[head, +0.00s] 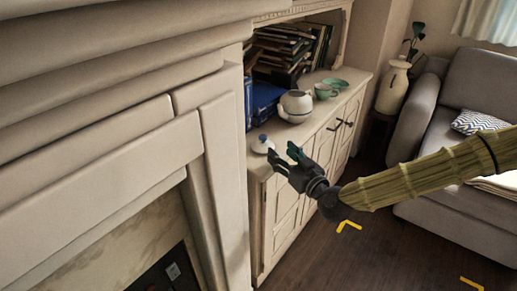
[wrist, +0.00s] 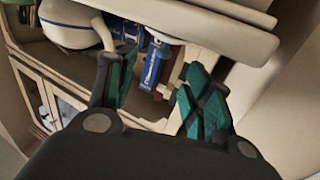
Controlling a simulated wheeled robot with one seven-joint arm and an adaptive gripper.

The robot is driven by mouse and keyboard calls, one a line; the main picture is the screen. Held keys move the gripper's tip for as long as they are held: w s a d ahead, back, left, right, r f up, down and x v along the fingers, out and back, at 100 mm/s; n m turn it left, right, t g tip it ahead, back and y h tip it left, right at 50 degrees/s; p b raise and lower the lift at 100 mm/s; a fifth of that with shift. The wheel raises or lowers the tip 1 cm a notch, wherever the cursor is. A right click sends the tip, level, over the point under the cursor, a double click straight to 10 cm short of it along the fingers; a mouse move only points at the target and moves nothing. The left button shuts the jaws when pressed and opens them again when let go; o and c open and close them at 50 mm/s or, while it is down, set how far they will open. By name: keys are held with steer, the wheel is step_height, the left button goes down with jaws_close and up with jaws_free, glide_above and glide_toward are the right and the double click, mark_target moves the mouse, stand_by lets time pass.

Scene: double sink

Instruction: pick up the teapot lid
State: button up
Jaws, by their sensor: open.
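The teapot lid (head: 262,146) is white with a blue knob and rests on the near end of the cabinet top. The white teapot (head: 295,105) stands behind it on the same top; its rounded side shows at the upper left in the wrist view (wrist: 72,28). My gripper (head: 282,153) is open and empty, just right of the lid near the cabinet's front edge, and appears apart from it. In the wrist view the two green-padded fingers (wrist: 160,78) are spread.
A green cup (head: 325,91) and a green saucer (head: 337,83) stand farther back on the cabinet. Books (head: 285,50) fill the shelf behind, with blue ones (head: 266,100) near the teapot. The fireplace surround (head: 215,130) rises close to the left of the lid.

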mark_target(266, 139)
steer(key=shift+a+x, duration=0.25)
steer(key=shift+x, duration=5.1)
steer(key=shift+s+r, duration=0.15)
steer(key=shift+s, duration=0.05)
steer(key=shift+c, duration=0.4)
jaws_close()
